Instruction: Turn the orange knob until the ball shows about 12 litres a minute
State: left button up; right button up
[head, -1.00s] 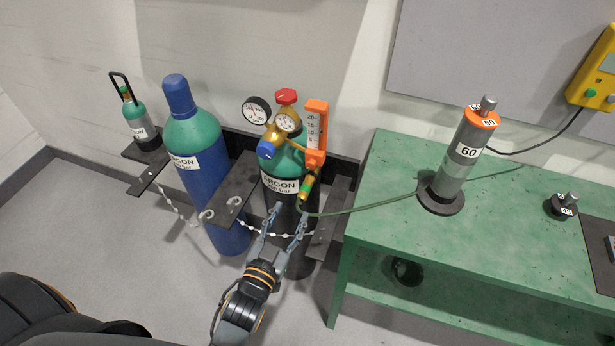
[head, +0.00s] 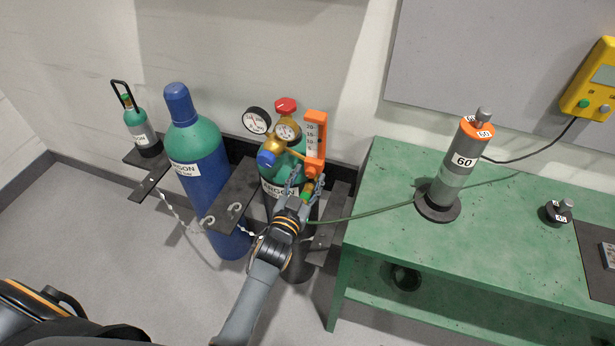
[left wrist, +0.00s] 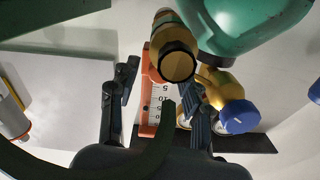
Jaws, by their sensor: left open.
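The orange flow meter (head: 315,128) stands upright beside the regulator, with a white scale (head: 311,139) marked in numbers. An orange part (head: 314,166) at its lower end looks like the knob; its edges are partly hidden. The ball cannot be made out. My left gripper (head: 304,189) is open just below this part, its fingers either side of the brass and green hose fitting. In the left wrist view, the open fingers (left wrist: 158,80) flank the flow meter (left wrist: 145,100) and the fitting (left wrist: 175,58); the knob is not clear there. My right gripper is not in view.
The argon cylinder (head: 272,188) carries a brass regulator with gauges (head: 257,121), a red cap (head: 286,105) and a blue knob (head: 266,159). A green hose (head: 370,211) runs to a grey column (head: 455,175) on the green bench (head: 390,165). A blue cylinder (head: 205,190) stands left.

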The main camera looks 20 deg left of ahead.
pick_arm(q)
grip_shut()
jog(key=m, duration=0.4)
jog(key=shift+m, duration=0.3)
grip_release()
jog(key=s, duration=1.2)
jog(key=shift+a, duration=0.15)
